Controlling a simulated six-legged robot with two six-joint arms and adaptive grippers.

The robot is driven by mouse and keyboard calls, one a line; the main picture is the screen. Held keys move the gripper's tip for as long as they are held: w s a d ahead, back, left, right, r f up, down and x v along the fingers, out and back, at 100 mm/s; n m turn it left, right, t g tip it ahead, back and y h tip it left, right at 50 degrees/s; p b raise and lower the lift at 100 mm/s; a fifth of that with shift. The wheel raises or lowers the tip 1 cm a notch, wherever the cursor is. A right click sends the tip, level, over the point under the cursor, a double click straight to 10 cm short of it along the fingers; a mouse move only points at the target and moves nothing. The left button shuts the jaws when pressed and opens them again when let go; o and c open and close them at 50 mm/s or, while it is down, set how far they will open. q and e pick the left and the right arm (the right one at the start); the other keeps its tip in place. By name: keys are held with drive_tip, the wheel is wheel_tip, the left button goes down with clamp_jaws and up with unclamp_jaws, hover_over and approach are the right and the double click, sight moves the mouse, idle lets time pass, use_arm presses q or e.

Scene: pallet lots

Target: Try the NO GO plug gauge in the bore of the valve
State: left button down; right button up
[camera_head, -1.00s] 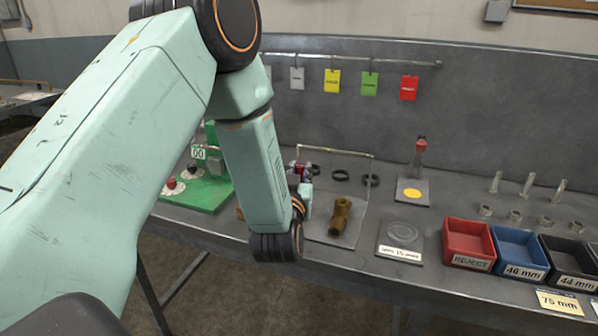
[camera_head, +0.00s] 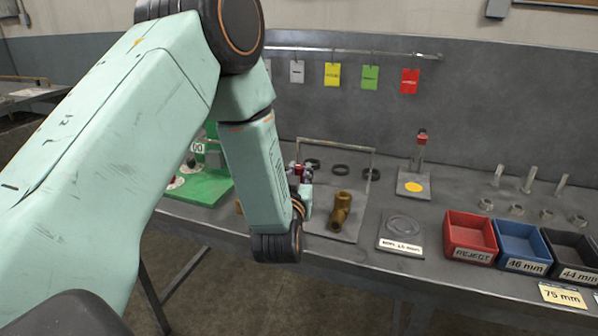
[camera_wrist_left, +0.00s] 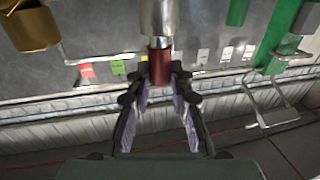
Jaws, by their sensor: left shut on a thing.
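My left gripper (camera_wrist_left: 158,92) is shut on the dark red handle (camera_wrist_left: 160,66) of a plug gauge. The gauge's silver cylinder (camera_wrist_left: 160,20) points away from the gripper and runs out of the wrist view. In the head view, my forearm partly hides the gripper, and a bit of red shows at it (camera_head: 301,171). The brass valve (camera_head: 340,211) stands on a grey plate, to the right of and nearer than the gripper; part of it shows in the wrist view (camera_wrist_left: 31,25), apart from the gauge. I cannot read any marking on the gauge. My right gripper is not in view.
A thin wire frame (camera_head: 337,143) and black rings (camera_head: 341,170) are behind the valve. A red-topped piece (camera_head: 421,140) stands on a yellow-dotted plate. Right are a red reject bin (camera_head: 470,254), other bins and metal rings. A green fixture (camera_head: 210,188) is left.

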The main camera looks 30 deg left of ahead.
use_arm(q)
drive_tip(key=shift+f+b, duration=0.4)
drive_tip(key=shift+f, duration=0.2)
drive_tip(key=shift+r, duration=0.1)
drive_tip(key=shift+r+p, duration=2.4)
drive_tip(key=shift+r, duration=0.15)
